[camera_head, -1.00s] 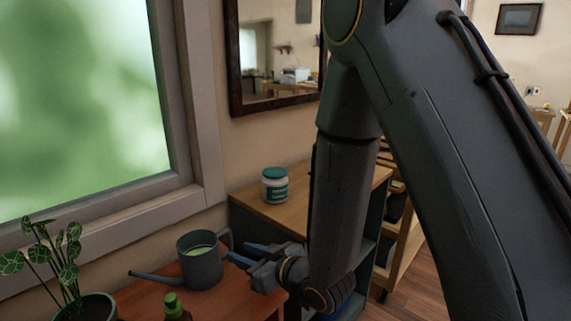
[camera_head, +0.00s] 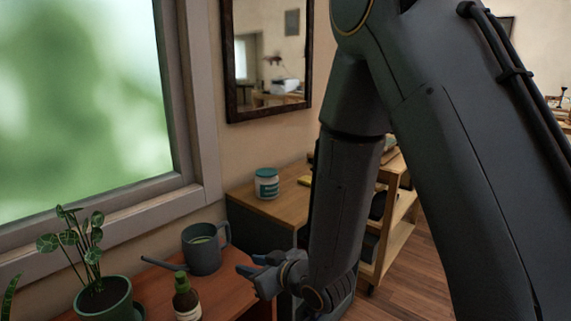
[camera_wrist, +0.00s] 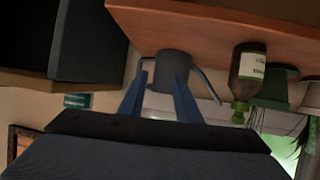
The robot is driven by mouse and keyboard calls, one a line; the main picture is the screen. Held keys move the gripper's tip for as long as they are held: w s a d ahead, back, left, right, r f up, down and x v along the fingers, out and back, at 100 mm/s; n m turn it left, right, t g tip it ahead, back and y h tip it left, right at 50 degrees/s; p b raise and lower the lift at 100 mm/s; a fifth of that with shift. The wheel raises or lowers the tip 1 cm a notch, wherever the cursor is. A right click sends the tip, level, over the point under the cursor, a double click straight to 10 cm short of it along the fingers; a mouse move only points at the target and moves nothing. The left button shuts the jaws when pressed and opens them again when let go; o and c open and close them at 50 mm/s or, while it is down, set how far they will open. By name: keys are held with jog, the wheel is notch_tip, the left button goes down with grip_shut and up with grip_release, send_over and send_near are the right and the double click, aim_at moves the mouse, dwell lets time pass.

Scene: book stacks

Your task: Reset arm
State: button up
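My gripper (camera_head: 256,272) is at the lower middle of the head view, above the right part of the reddish wooden table. Its two blue-grey fingers are apart with nothing seen between them. In the wrist view, which is upside down, my gripper (camera_wrist: 160,100) points toward the grey watering can (camera_wrist: 173,68). The watering can (camera_head: 203,249) stands upright on the table in the head view, left of my gripper and apart from it. My forearm hides part of the shelf behind.
A green-capped bottle (camera_head: 186,298) and a potted plant (camera_head: 107,301) stand on the table (camera_head: 232,293). A teal-lidded jar (camera_head: 266,184) sits on a low cabinet (camera_head: 275,207). A wooden shelf cart (camera_head: 399,236) stands behind my arm. Open floor (camera_head: 420,275) lies to the right.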

jog(key=s+d+r+m+g+h+p, duration=0.1)
jog(key=s+d+r+m+h+p, duration=0.1)
jog(key=d, duration=0.4)
jog(key=s+d+r+m+g+h+p, duration=0.1)
jog(key=d+h, duration=0.2)
jog(key=d, duration=0.4)
jog(key=s+d+r+m+g+h+p, duration=0.1)
jog(key=s+d+r+m+h+p, duration=0.1)
jog(key=d, duration=0.4)
jog(key=s+d+r+m+g+h+p, duration=0.1)
jog(key=s+d+r+m+g, duration=0.1)
jog(key=s, duration=0.6)
jog(key=s+d+r+m+g+p, duration=0.2)
jog(key=s+d+r+g, duration=0.2)
jog(key=s+d+r, duration=0.1)
jog(key=s+d, duration=0.1)
jog(key=s, duration=0.1)
jog(key=shift+s+d+h, duration=0.2)
jog(key=shift+s+h, duration=0.15)
jog(key=shift+h, duration=0.05)
